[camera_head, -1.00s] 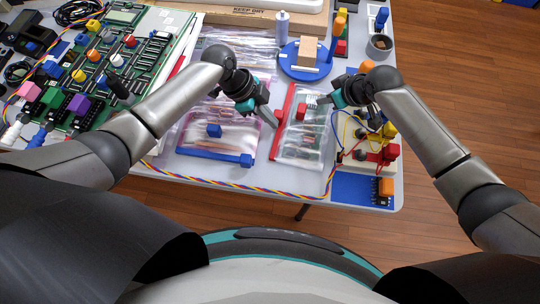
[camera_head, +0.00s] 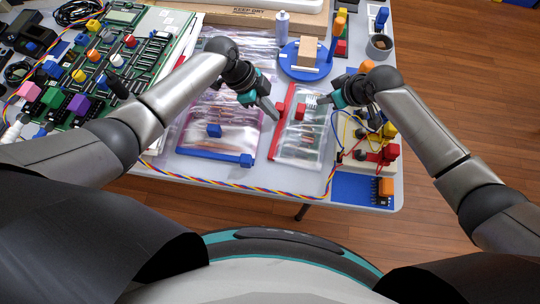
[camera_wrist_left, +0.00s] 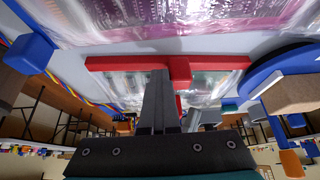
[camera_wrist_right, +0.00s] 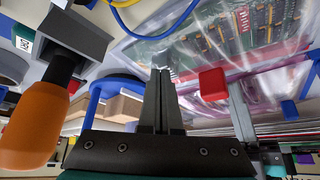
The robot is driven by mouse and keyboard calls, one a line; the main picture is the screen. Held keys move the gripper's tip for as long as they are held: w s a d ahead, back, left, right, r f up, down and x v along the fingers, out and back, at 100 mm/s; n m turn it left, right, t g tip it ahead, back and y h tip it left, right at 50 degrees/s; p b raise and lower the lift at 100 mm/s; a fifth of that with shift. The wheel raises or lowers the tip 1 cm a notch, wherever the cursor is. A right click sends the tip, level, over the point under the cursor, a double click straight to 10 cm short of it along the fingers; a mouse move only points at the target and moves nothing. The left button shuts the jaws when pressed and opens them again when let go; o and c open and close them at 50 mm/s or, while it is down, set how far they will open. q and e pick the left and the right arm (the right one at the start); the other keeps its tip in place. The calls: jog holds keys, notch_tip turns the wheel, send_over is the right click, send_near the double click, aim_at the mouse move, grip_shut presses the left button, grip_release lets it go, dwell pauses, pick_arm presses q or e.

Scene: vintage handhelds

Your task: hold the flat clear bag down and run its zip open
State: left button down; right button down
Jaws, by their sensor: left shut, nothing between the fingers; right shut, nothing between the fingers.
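The flat clear bag (camera_head: 311,145) lies on the table with a green circuit board inside. A red zip strip (camera_head: 273,145) runs along its left edge, with a red slider block (camera_head: 281,107) on it. The strip (camera_wrist_left: 115,63) and slider (camera_wrist_left: 180,72) also show in the left wrist view. My left gripper (camera_head: 274,113) is shut and empty, its tips right beside the slider, seemingly touching it. A second red block (camera_head: 301,111) sits on the bag. My right gripper (camera_head: 321,101) is shut and empty at the bag's upper right; whether it presses the bag is unclear.
A pinkish bag with a blue zip strip (camera_head: 214,154) lies to the left. A round blue stand (camera_head: 290,69) is behind. A board with wires and colored blocks (camera_head: 362,135) stands right. A twisted cable (camera_head: 240,185) runs along the table's front edge.

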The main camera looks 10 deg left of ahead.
pick_arm(q)
jog(key=shift+w, duration=1.15)
jog(key=shift+s, duration=0.2)
jog(key=shift+s, duration=0.45)
notch_tip(320, 180, up, 7)
jog(key=shift+r, duration=0.1)
dwell(0.4)
